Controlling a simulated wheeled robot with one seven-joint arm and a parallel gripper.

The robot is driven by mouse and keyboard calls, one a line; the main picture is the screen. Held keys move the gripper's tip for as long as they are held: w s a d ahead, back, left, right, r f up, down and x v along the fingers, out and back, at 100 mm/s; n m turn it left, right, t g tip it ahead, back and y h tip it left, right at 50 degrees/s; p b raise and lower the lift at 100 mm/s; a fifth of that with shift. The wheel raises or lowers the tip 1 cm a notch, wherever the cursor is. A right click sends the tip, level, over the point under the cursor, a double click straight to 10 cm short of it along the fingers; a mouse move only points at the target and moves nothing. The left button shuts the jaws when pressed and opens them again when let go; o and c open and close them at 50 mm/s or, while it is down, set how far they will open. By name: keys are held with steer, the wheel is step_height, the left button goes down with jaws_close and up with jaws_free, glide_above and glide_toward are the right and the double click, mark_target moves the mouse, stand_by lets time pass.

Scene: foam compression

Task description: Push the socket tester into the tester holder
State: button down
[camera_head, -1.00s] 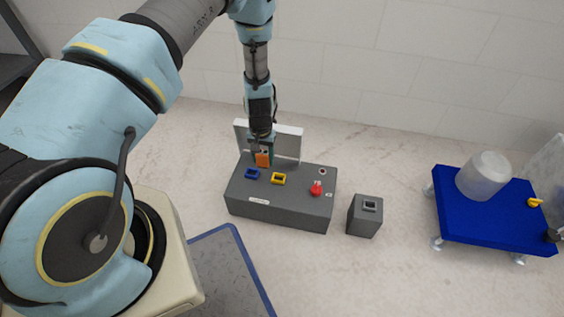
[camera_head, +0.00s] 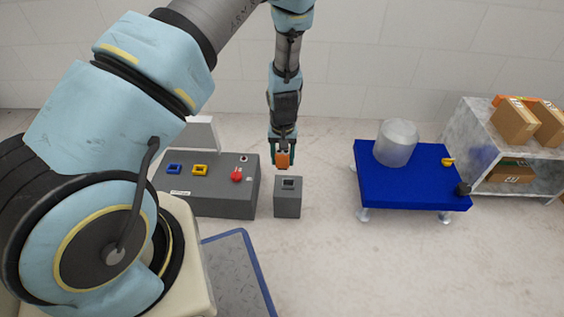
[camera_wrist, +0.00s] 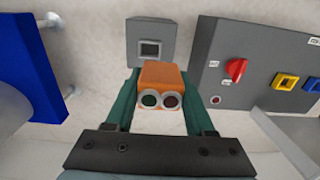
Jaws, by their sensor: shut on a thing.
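The socket tester is a small orange block (camera_head: 283,160) held between the green fingers of my gripper (camera_head: 282,154). In the wrist view the orange tester (camera_wrist: 163,76) shows two round lenses, one green and one dark red, and my gripper (camera_wrist: 160,100) is shut on its sides. The tester holder is a grey box (camera_head: 287,203) with a dark square opening in its top. My gripper holds the tester above the back of the holder, apart from it in the head view. In the wrist view the holder (camera_wrist: 150,30) lies just beyond the tester, its opening visible.
A grey panel box (camera_head: 215,205) with blue and yellow sockets and a red knob stands left of the holder. A blue table (camera_head: 412,188) with a translucent container (camera_head: 396,143) stands right. A shelf with boxes (camera_head: 520,180) is far right. Floor between holder and table is clear.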

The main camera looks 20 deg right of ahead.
steer(key=shift+s+d+f, duration=0.1)
steer(key=shift+s+d, duration=0.55)
steer(key=shift+d, duration=0.15)
step_height(320, 180, down, 4)
steer(key=b, duration=0.4)
steer(key=shift+f+b, duration=0.55)
steer(key=shift+f, duration=0.4)
steer(key=shift+f+b, duration=0.45)
steer(key=shift+f, duration=0.65)
steer(key=shift+c, duration=0.9)
jaws_free()
steer(key=shift+r, duration=0.15)
steer(key=shift+r+p, duration=2.65)
steer(key=shift+r, duration=0.3)
